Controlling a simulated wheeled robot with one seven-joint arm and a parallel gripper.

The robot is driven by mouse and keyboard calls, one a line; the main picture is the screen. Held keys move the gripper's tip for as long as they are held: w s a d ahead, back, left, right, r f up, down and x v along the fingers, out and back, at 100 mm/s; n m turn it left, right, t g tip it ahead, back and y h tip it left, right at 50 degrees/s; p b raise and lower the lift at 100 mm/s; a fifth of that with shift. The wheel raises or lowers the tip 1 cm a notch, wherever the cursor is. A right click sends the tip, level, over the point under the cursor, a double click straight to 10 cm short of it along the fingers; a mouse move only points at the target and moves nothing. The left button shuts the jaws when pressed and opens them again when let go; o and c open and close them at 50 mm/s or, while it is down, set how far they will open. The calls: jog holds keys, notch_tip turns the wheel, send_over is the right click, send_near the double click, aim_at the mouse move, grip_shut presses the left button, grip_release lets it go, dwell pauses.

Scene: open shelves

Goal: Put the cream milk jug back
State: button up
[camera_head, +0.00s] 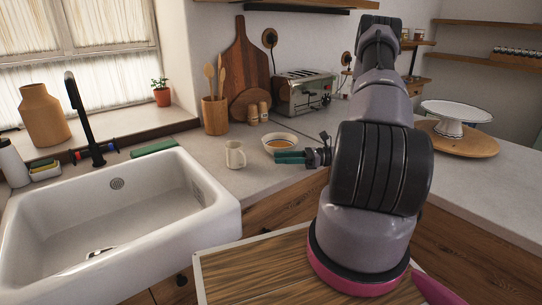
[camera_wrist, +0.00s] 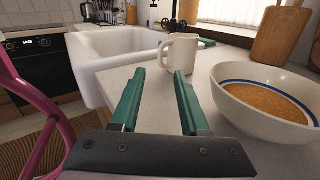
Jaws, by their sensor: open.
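The cream milk jug (camera_head: 235,155) stands upright on the worktop beside the sink's right edge. In the wrist view the jug (camera_wrist: 181,52) is just beyond the fingertips, with its handle toward the left. My gripper (camera_head: 277,157) has green fingers and reaches left over the worktop toward the jug. In the wrist view my gripper (camera_wrist: 160,80) is open, with nothing between its fingers. The jug appears apart from the fingertips.
A bowl (camera_head: 280,141) with brown contents and a blue inner band stands right beside my gripper; it also shows in the wrist view (camera_wrist: 235,104). The white sink (camera_head: 222,222) lies left. A utensil pot (camera_head: 214,117), boards and a toaster (camera_head: 304,92) stand behind. A cake stand (camera_head: 455,112) is at right.

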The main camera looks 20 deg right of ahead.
jog(key=shift+s+d, duration=0.1)
jog(key=shift+d, duration=0.1)
jog(key=s+a+r+n+g+h, duration=0.3)
jog(key=a+r+n+h, duration=0.15)
jog(key=r, duration=0.45)
jog(key=s+a+r+n+g+h, duration=0.35)
jog(key=r+n, duration=0.25)
jog(key=r, duration=0.3)
jog(key=s+r+n+t+h, duration=0.3)
jog(key=s+r, duration=0.3)
jog(key=r, duration=0.3)
jog(key=s+r+n+t+h, duration=0.4)
jog(key=s+r+t, duration=0.1)
jog(key=r, duration=0.4)
jog(key=shift+s+a, duration=0.2)
jog(key=shift+s, duration=0.6)
jog(key=shift+n, duration=0.25)
